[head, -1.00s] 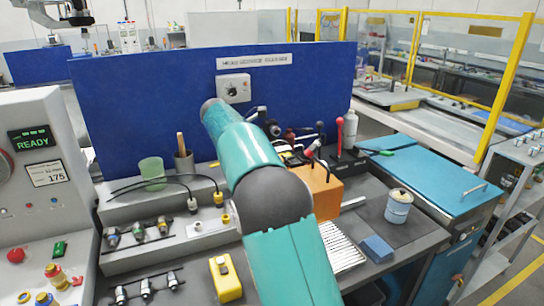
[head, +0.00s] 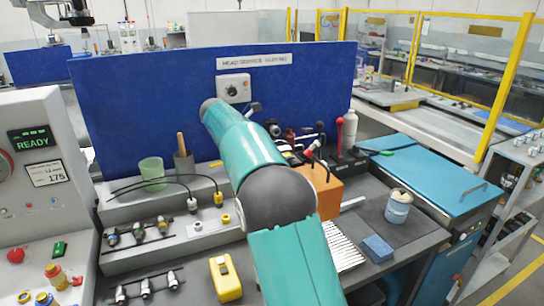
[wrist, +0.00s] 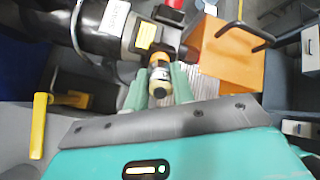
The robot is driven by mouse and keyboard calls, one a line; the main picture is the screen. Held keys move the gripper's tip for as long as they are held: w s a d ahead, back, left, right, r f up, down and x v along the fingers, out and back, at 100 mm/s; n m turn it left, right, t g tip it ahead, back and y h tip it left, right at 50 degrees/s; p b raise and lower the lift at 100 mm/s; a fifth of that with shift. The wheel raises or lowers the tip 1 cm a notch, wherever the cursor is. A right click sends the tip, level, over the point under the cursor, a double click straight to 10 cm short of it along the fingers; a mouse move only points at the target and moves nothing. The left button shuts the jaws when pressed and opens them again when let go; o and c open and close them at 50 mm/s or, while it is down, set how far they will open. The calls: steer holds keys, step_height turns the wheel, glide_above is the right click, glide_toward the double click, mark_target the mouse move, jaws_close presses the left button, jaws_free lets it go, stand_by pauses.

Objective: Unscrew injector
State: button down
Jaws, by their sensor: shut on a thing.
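In the wrist view, the injector (wrist: 160,84) is a short dark and cream cylinder with a brass-coloured collar at its upper end. My gripper (wrist: 160,90) is shut on it, with one pale green finger on each side. The collar end meets a dark fitting beside a large black cylindrical body (wrist: 100,28) with white and yellow labels. I cannot tell whether the thread is still engaged. In the head view my teal arm hides the gripper and the injector.
An orange block (head: 322,190) stands right of my arm, with a black bent rod near it in the wrist view. Several injectors lie on a rack (head: 138,234) at left. A yellow tool (head: 225,279), a blue block (head: 377,248) and a white-blue can (head: 398,208) stand on the bench.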

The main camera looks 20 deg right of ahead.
steer(key=shift+a+r, duration=0.15)
steer(key=shift+v, duration=1.75)
